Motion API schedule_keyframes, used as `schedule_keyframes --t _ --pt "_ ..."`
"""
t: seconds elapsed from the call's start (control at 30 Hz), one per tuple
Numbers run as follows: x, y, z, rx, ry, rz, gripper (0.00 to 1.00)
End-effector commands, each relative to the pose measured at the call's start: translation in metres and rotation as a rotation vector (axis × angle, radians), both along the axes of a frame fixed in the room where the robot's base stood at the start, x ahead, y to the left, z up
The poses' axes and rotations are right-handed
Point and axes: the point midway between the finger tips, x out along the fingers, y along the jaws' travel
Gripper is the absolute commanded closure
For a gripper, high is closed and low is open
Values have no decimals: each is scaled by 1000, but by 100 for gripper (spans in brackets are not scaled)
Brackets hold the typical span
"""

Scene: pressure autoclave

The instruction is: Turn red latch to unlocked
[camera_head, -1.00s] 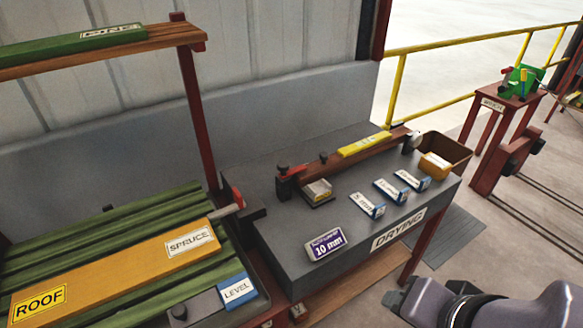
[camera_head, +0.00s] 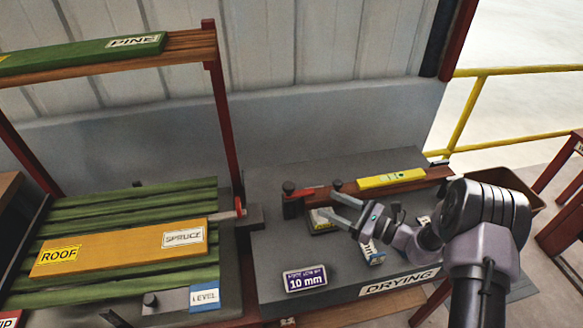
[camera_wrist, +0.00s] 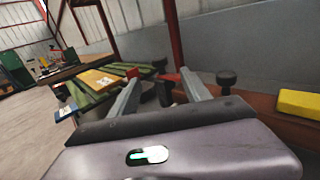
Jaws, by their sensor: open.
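Two red pieces show, and I cannot tell for sure which is the latch. One red piece (camera_head: 306,192) sits at the left end of the brown beam on the drying table, beside a dark knob (camera_head: 289,187). The other red piece (camera_head: 239,205) stands upright at the right end of the spruce board (camera_head: 120,248). My gripper (camera_head: 330,204) is open and empty, its fingers pointing left just in front of the beam's left end. In the wrist view, my gripper (camera_wrist: 160,82) has a red part (camera_wrist: 171,77) beyond and between its fingers.
A yellow level (camera_head: 391,180) lies on the beam. A purple 10 mm box (camera_head: 306,280) sits on the drying table (camera_head: 265,265) in front. Small labelled blocks lie under my arm, partly hidden. A red post (camera_head: 222,130) rises behind the left bench.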

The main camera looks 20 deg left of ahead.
Motion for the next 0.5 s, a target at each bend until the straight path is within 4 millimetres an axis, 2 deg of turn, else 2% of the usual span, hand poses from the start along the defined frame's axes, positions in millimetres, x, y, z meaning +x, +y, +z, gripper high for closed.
schedule_keyframes --t 0.07,0.17,0.5 --pt "3 6 -4 9 6 -7 44" --pt "6 26 -6 8 5 -4 44" --pt "28 121 -7 6 4 -2 44"
